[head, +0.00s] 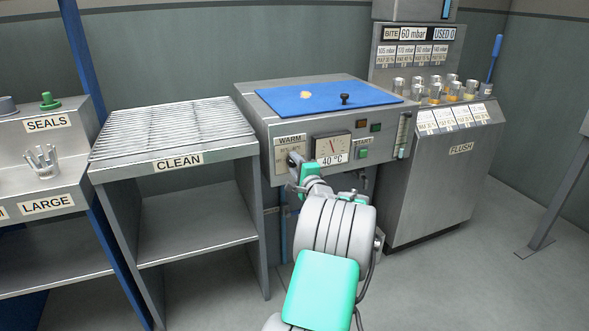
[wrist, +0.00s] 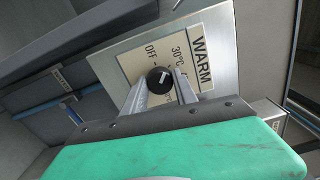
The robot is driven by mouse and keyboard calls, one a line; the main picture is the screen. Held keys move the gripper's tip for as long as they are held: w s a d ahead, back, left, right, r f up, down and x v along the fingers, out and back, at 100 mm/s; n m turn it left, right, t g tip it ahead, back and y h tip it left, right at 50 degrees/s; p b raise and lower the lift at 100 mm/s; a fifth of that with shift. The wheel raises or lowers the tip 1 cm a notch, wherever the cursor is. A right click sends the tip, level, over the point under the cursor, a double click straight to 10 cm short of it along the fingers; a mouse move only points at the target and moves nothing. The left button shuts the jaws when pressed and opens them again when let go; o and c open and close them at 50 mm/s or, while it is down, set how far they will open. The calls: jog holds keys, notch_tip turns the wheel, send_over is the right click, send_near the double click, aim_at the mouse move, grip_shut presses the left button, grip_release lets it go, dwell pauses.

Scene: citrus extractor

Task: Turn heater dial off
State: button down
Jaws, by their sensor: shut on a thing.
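The heater dial (wrist: 159,80) is a round black knob with a white mark. It sits on a beige plate labelled WARM (wrist: 125,62), with OFF and 30°C printed around it. The white mark points up and right in the wrist view, roughly towards the 30°C side; its exact setting is hard to read. My gripper (wrist: 162,88) has a finger on either side of the knob and is shut on it. In the head view my gripper (head: 297,170) is at the WARM plate (head: 291,143) on the front of the steel heater unit (head: 255,117), hiding the dial.
A gauge marked 40 °C (head: 334,148) and a green START button (head: 363,154) are right of the dial. The CLEAN rack (head: 175,130) stands left; the FLUSH cabinet (head: 440,185) stands right.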

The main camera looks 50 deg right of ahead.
jog(key=n+b, duration=0.1)
jog(key=n, duration=0.1)
jog(key=n+b, duration=0.2)
jog(key=shift+f+n, duration=0.2)
jog(key=shift+n, duration=0.1)
jog(key=shift+r+n+b, duration=0.15)
jog(key=shift+n+b, duration=0.9)
jog(key=shift+n, duration=0.55)
jog(key=c, duration=1)
grip_release()
jog(key=shift+o, duration=0.2)
jog(key=p+v, duration=0.1)
jog(key=v, duration=0.7)
jog(key=shift+p, duration=0.4)
